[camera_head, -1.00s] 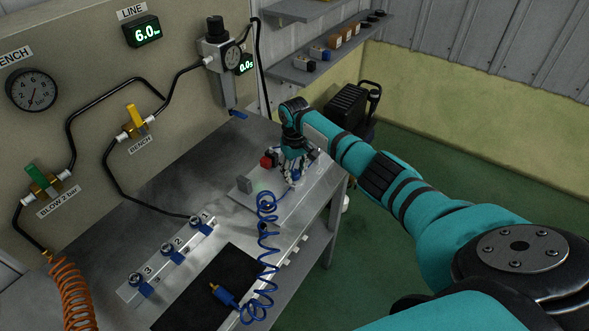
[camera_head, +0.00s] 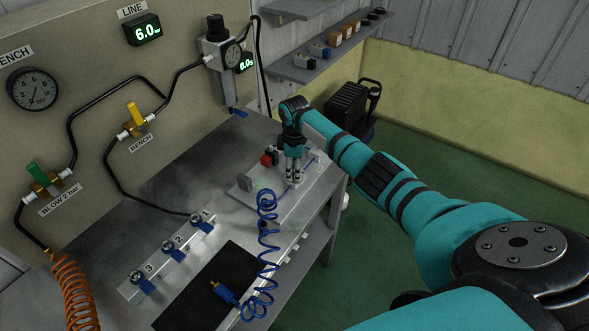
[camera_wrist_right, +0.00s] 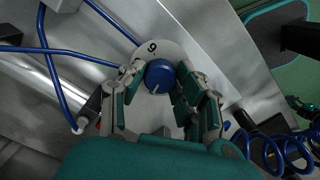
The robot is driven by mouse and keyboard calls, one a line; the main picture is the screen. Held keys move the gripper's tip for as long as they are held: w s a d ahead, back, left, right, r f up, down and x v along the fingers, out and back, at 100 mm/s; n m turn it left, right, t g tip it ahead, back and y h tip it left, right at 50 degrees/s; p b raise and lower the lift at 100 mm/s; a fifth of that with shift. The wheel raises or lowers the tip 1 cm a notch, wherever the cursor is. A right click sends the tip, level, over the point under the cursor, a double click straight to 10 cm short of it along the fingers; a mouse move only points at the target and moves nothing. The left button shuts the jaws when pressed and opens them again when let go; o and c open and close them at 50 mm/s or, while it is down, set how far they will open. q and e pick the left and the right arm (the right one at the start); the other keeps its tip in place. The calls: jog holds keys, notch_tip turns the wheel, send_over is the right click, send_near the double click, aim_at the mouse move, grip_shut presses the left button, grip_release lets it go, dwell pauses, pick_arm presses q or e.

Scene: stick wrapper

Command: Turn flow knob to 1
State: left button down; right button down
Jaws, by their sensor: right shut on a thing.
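The blue flow knob (camera_wrist_right: 160,75) shows in the right wrist view, on a pale round dial (camera_wrist_right: 153,50) with one digit in sight that reads like a 6 or 9. A short white mark on the knob points to the lower left of that picture. My right gripper (camera_wrist_right: 163,82) is shut on the knob, with fingers on both sides of it. In the head view my right gripper (camera_head: 293,172) points down over the plate at the bench's far right end and hides the knob.
The numbered coupling rail (camera_head: 170,255) and dark mat (camera_head: 205,290) lie nearer.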

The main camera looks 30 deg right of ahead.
jog(key=n, duration=0.5)
jog(key=shift+n+b, duration=0.3)
jog(key=n+b, duration=0.1)
jog(key=n, duration=0.4)
jog(key=n+b, duration=0.1)
jog(key=n, duration=0.4)
jog(key=shift+n, duration=0.4)
jog(key=shift+n+b, duration=0.55)
jog(key=shift+n, duration=1.65)
jog(key=shift+r, duration=0.1)
